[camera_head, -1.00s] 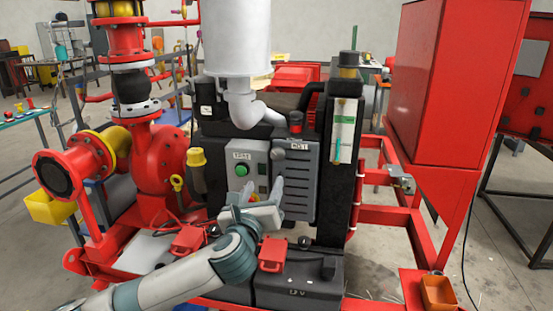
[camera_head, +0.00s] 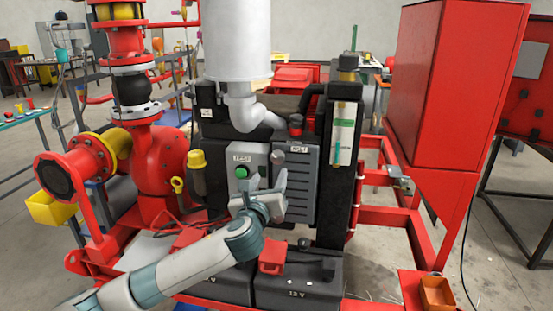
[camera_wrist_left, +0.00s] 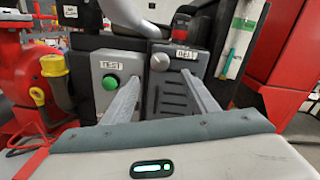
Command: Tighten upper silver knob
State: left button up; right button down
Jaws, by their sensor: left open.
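The upper silver knob (camera_head: 278,158) is a small round knob at the upper left of the dark grey slotted panel (camera_head: 303,190). It also shows in the left wrist view (camera_wrist_left: 160,62), between and just beyond my fingertips. My left gripper (camera_head: 267,181) is open in front of the panels, its fingers pointing up toward the knob, slightly below it in the head view. The fingers look apart from the knob, but the exact gap in depth cannot be told. My fingers and wrist hide the lower part of both panels. My right gripper is not in view.
A light grey box with a green button (camera_head: 242,172) sits left of the slotted panel. A red-capped part (camera_head: 295,123) stands above it. Black batteries (camera_head: 300,280) with a red cover (camera_head: 272,255) lie below. Red frame rails and a red cabinet (camera_head: 440,85) are to the right.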

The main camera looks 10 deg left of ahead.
aim_at(277, 159)
pick_arm(q)
jog(key=w+p, duration=0.2)
jog(key=w, duration=0.9)
jog(key=shift+d, duration=0.2)
jog(key=shift+c, duration=0.3)
jog(key=c, duration=1)
